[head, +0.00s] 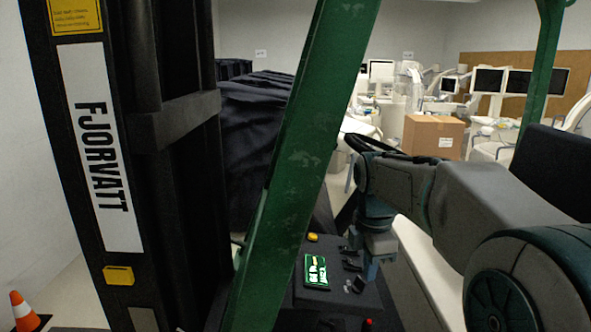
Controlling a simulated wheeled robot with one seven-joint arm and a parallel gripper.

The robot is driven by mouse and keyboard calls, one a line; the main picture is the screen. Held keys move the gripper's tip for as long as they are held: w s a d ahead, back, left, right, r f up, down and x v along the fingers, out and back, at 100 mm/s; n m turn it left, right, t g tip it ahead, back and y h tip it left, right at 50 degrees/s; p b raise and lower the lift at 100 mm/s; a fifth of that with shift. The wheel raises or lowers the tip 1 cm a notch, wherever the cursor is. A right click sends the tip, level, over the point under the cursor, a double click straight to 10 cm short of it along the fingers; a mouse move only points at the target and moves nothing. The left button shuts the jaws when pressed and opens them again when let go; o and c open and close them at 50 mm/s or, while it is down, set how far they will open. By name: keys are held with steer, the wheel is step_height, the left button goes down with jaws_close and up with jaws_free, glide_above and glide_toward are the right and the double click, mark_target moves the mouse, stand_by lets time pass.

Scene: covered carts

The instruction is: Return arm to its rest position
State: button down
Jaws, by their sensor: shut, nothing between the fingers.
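My arm reaches in from the right side of the head view and bends down at the wrist. My gripper (371,272) points downward at its end, just above and beside the dark control panel (338,299). The gripper is small in the picture and its fingers are shut with nothing seen between them. I cannot tell whether the fingertips touch the panel. The panel has a lit green screen (316,271), a yellow button (313,238), several small levers and a red knob (368,323).
A green slanted post (305,140) and a black FJORVATT mast (105,150) stand left of the arm. A steering wheel (372,143) is behind the wrist. Behind are a dark-covered load (255,130), a cardboard box (433,137) and white equipment. An orange cone (24,312) stands lower left.

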steer(key=s+f+m+t+b, duration=0.1)
steer(key=s+f+m+b, duration=0.1)
steer(key=s+f+m, duration=0.3)
steer(key=s+f+m+t+b, duration=0.1)
steer(key=s+f+m, duration=0.4)
steer(key=s+m, duration=0.9)
steer(key=shift+m+t+b, duration=0.35)
steer(key=shift+m+t, duration=0.05)
steer(key=shift+t, duration=0.2)
steer(key=shift+w+d, duration=0.1)
